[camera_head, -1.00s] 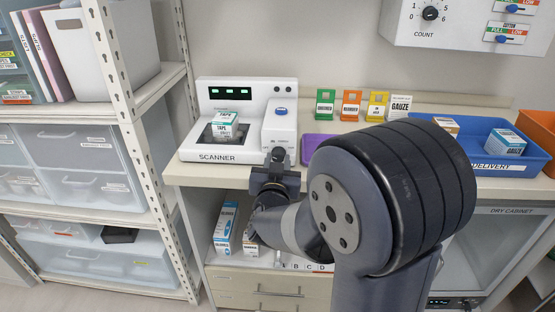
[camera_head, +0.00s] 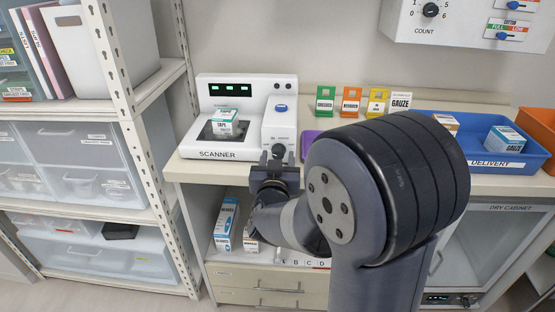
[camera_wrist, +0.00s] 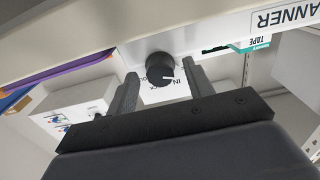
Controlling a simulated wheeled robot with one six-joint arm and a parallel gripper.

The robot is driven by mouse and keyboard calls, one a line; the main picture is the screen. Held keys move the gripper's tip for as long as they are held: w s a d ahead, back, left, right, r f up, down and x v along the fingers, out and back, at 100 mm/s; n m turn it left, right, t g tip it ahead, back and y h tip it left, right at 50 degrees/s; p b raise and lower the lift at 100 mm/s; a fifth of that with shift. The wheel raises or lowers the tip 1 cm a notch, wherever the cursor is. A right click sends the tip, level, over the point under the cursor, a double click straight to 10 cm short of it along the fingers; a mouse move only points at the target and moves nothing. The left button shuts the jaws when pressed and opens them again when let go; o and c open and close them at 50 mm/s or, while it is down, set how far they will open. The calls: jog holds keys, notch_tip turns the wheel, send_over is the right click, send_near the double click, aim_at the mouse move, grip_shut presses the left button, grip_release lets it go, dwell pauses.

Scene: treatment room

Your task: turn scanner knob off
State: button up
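The white scanner (camera_head: 226,155) stands on the counter's left end, its small display lit green. A box labelled TAPE (camera_head: 224,123) sits in its bay. The black scanner knob (camera_head: 278,150) is on the scanner's front face, right of the SCANNER label. In the wrist view the knob (camera_wrist: 160,66) has a white pointer line and lies between the tips of my gripper's two fingers. My gripper (camera_head: 275,160) is open in front of the knob; the wrist view shows its fingers (camera_wrist: 160,84) apart, one on each side. I cannot tell whether either finger touches the knob.
A blue DELIVERY tray (camera_head: 479,162) with boxes is on the counter's right. Coloured label cards (camera_head: 351,103) stand at the back. A purple tray (camera_head: 310,143) is right of the scanner, partly hidden by my arm. A shelf rack (camera_head: 135,120) stands left.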

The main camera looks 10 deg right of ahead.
jog(key=shift+o, duration=0.2)
jog(key=v, duration=1)
jog(key=shift+s, duration=0.4)
jog(key=shift+w, duration=0.1)
jog(key=x, duration=1)
jog(key=shift+w, duration=0.35)
jog(key=shift+s, duration=0.1)
